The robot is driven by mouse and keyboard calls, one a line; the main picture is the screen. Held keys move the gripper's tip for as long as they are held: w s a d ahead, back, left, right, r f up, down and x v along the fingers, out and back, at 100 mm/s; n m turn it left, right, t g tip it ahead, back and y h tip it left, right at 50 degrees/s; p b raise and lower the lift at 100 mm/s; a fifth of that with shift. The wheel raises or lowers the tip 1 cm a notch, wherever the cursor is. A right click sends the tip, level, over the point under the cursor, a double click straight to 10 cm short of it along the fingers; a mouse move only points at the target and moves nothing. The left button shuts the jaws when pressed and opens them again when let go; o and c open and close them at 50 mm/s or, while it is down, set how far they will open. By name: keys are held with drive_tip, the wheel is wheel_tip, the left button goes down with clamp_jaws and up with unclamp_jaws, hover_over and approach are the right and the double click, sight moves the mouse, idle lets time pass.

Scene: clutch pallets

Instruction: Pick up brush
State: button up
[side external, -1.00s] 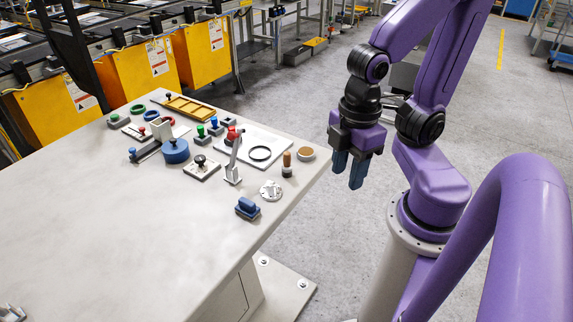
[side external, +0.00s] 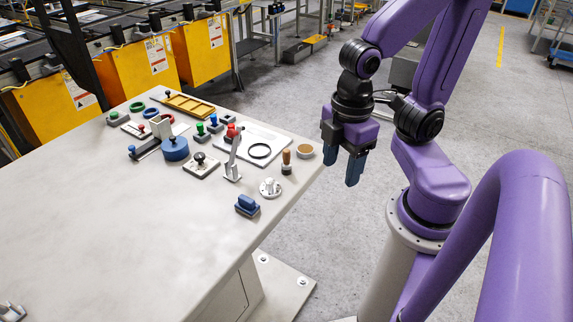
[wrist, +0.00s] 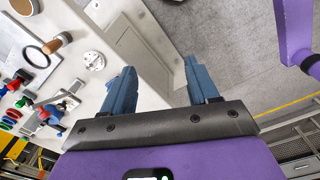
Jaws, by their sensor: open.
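A small upright piece with a tan wooden handle and a dark lower end (side external: 286,162) stands near the table's right edge; it looks like the brush. It also shows at the upper left of the wrist view (wrist: 62,39). A blue-handled block on a dark base (side external: 247,205) lies nearer the front edge; I cannot tell whether it has bristles. My gripper (side external: 343,166) is open and empty, its blue fingers pointing down beyond the table's right edge, apart from everything. In the wrist view, nothing lies between the fingers (wrist: 160,72).
Beside the wooden-handled piece are a round tan-topped dish (side external: 304,152), a white plate with a black ring (side external: 260,151) and a silver flanged disc (side external: 270,188). A lever clamp (side external: 232,170) stands upright behind the disc. The table's front left (side external: 110,230) is mostly clear.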

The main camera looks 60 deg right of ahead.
drive_tip(key=w+d+n+h, duration=0.1)
drive_tip(key=w+d+n, duration=0.2)
drive_tip(key=w, duration=0.9)
drive_tip(key=n, duration=0.2)
approach(286, 151)
drive_tip(key=shift+h, duration=0.4)
drive_tip(key=f, duration=0.8)
drive_tip(key=d+f, duration=0.1)
drive_tip(key=f, duration=0.3)
drive_tip(key=shift+w+f, duration=0.1)
drive_tip(key=shift+f, duration=0.25)
clamp_jaws()
